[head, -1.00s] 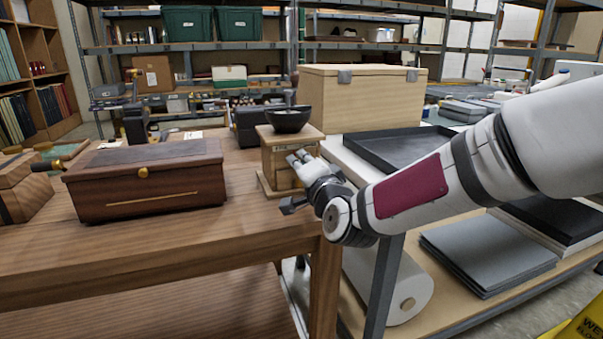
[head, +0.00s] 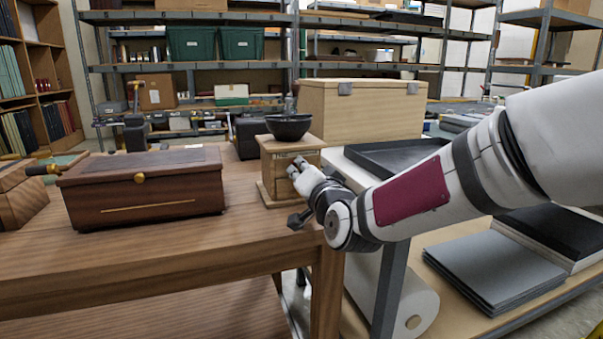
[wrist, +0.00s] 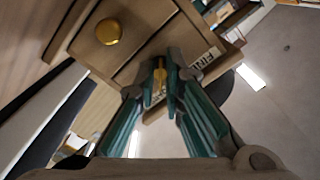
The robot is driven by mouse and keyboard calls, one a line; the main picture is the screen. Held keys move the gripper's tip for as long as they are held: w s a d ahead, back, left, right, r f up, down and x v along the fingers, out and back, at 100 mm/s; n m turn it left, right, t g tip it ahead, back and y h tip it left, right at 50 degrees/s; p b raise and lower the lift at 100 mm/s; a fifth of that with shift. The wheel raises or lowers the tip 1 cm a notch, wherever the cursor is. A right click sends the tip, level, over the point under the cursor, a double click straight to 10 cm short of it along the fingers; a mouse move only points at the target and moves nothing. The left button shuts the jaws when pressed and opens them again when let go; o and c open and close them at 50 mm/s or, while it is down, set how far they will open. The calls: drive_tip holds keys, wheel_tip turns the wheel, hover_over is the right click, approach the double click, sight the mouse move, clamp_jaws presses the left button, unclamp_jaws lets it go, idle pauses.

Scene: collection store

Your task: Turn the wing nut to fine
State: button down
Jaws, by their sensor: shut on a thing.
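A wooden grinder box (head: 269,172) with a black bowl (head: 288,127) on top stands at the right end of the wooden table. In the wrist view its body (wrist: 140,22) shows a round brass knob (wrist: 110,31) and a pale label (wrist: 211,58) that starts with "FIN". My gripper (head: 297,171) is at the box's right front. In the wrist view its fingertips (wrist: 165,78) are closed on a small brass piece, the wing nut (wrist: 159,70), beside the label. The fingers hide most of the nut, so its wings and angle cannot be made out.
A dark wooden chest (head: 145,185) with a brass knob stands left of the grinder. A large pale wooden case (head: 360,110) is behind it. A black tray (head: 395,157) lies on the cart to the right, under my arm. Bare table top lies in front of the grinder.

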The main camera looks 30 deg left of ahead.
drive_tip(key=shift+s, duration=0.1)
drive_tip(key=c, duration=2)
unclamp_jaws()
drive_tip(key=shift+o, duration=0.2)
drive_tip(key=v, duration=1.2)
